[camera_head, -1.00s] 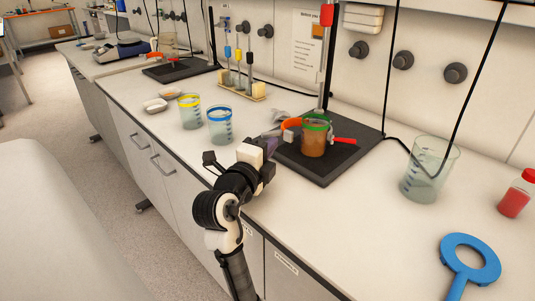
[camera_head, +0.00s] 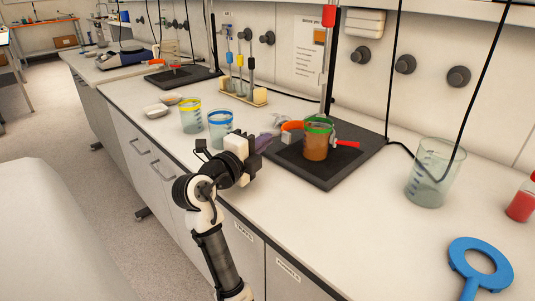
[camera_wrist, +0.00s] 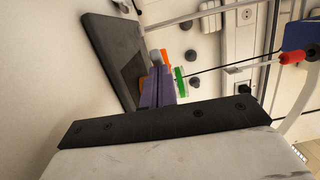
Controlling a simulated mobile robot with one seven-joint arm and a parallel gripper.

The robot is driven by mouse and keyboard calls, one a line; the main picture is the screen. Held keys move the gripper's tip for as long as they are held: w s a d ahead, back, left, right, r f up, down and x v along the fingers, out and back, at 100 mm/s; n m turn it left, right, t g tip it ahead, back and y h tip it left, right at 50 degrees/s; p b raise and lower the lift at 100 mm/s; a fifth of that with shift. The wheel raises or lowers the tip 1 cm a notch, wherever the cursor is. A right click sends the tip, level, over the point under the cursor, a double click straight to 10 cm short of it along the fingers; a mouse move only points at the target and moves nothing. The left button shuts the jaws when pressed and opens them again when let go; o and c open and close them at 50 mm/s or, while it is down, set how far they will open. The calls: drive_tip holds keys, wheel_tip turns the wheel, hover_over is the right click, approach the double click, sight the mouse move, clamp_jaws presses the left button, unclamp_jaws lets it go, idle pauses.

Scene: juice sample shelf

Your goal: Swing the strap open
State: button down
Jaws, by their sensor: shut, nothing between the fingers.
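A beaker of brown juice with a green rim (camera_head: 316,143) stands on the black stand base (camera_head: 322,177). A curved orange piece (camera_head: 292,126), which looks like the strap, is at its left, and a red handle (camera_head: 347,144) sticks out to its right. My gripper (camera_head: 264,142) has purple fingers and is left of the beaker, apart from it. In the wrist view the fingers (camera_wrist: 158,90) are together and empty, pointing towards the stand. Behind them show bits of orange and the green rim (camera_wrist: 180,82). The fingers hide most of the strap there.
Two beakers, yellow-rimmed (camera_head: 190,117) and blue-rimmed (camera_head: 220,128), stand close behind my gripper. A rack with several tubes (camera_head: 243,94) is further back. An empty beaker (camera_head: 433,175), a blue ring tool (camera_head: 481,262) and a red bottle (camera_head: 522,203) are at right.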

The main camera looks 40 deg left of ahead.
drive_tip(key=a+m+h+b, duration=0.1)
drive_tip(key=w+a+m+h+b, duration=0.1)
drive_tip(key=h, duration=0.1)
drive_tip(key=a+h+b, duration=0.1)
drive_tip(key=b, duration=0.1)
drive_tip(key=shift+w+a+f+m+h, duration=0.25)
drive_tip(key=shift+m+h, duration=0.15)
drive_tip(key=shift+w+a+r+b, duration=0.15)
drive_tip(key=shift+w+a+b, duration=0.75)
drive_tip(key=shift+a+b, duration=0.3)
drive_tip(key=shift+w+a+r, duration=0.1)
drive_tip(key=shift+w, duration=0.05)
drive_tip(key=shift+r, duration=0.1)
